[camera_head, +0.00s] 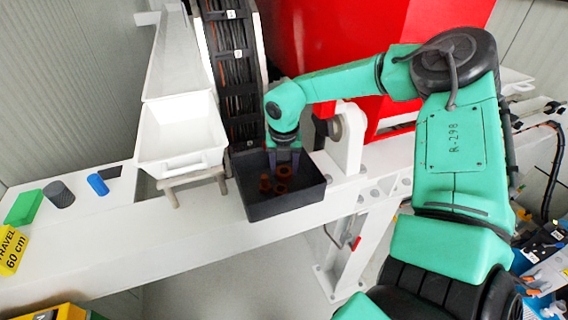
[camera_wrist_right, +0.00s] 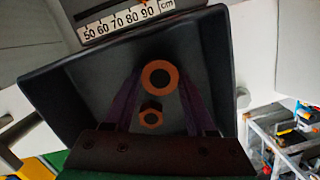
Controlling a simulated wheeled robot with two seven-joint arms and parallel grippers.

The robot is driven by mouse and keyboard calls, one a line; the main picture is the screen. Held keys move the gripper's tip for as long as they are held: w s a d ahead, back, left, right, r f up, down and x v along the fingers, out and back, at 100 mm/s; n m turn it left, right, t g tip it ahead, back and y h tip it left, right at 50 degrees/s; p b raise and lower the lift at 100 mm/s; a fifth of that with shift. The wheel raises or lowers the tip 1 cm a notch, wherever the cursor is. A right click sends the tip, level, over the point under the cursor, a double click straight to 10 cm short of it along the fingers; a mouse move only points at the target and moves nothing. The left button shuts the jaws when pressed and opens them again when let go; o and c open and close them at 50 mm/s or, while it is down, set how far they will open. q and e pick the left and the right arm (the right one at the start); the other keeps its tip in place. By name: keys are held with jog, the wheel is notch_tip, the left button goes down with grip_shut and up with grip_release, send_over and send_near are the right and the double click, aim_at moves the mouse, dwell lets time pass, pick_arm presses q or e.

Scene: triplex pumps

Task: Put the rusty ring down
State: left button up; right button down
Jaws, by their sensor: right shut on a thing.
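My right gripper (camera_head: 284,166) points down into a black tray (camera_head: 295,205) on the white bench. In the right wrist view its two dark fingers (camera_wrist_right: 160,84) are shut on an orange-brown rusty ring (camera_wrist_right: 145,78), which sits between the fingertips over the tray. Whether the ring touches the tray floor cannot be told. A smaller rusty nut-like part (camera_wrist_right: 151,119) shows below the ring in that view. In the head view rusty parts stand in the tray, one of them (camera_head: 265,183) left of the gripper. My left gripper is not in view.
A white bin (camera_head: 180,136) stands left of the tray. A cable chain (camera_head: 232,70) and a red housing (camera_head: 335,35) rise behind it. A green block (camera_head: 23,207), a dark cylinder (camera_head: 59,194) and a blue cylinder (camera_head: 97,184) lie at far left. The bench between is clear.

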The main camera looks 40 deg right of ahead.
aim_at(283, 175)
jog(key=shift+f, duration=0.15)
jog(key=shift+c, duration=1.1)
grip_release()
jog(key=shift+w, duration=0.1)
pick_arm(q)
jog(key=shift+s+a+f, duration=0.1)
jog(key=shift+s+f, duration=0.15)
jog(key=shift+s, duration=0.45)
pick_arm(e)
jog(key=shift+r, duration=0.35)
pick_arm(q)
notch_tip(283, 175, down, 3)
jog(key=b, duration=0.3)
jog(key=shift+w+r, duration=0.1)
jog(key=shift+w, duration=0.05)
pick_arm(e)
notch_tip(283, 175, up, 12)
jog(key=s+a, duration=0.1)
jog(key=shift+s+f, duration=0.2)
